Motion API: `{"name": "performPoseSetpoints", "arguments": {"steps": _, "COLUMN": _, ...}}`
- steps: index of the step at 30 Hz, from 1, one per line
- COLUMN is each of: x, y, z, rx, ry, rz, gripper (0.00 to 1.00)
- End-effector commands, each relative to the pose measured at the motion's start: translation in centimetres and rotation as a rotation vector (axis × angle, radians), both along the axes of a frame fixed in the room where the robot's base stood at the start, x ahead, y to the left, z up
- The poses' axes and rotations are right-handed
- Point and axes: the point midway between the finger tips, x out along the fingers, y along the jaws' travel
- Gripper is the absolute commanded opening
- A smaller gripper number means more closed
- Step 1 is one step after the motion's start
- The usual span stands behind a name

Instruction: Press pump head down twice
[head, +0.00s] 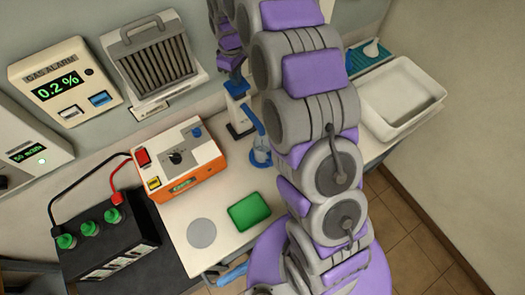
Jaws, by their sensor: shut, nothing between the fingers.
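A white pump bottle (239,116) with a blue pump head (237,88) stands upright at the back of the white counter, close to the wall. My gripper (233,64) points down just above the pump head, with its fingers shut and empty. It is small in this view, and I cannot tell whether its tips touch the pump head. My large arm links cover the area just right of the bottle.
A clear cup with blue parts (260,152) stands in front of the bottle. An orange charger (181,160), black battery (108,240), green pad (250,211) and grey disc (201,233) are left and front. A white sink (402,92) is right. Gas alarm (65,82) hangs on the wall.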

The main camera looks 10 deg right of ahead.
Motion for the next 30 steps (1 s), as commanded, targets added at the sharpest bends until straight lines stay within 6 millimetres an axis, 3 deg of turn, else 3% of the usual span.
{"name": "performPoseSetpoints", "arguments": {"steps": 30, "x": 0.0, "y": 0.0, "z": -3.0, "rx": 0.0, "ry": 0.001, "rz": 0.0, "gripper": 0.0}}
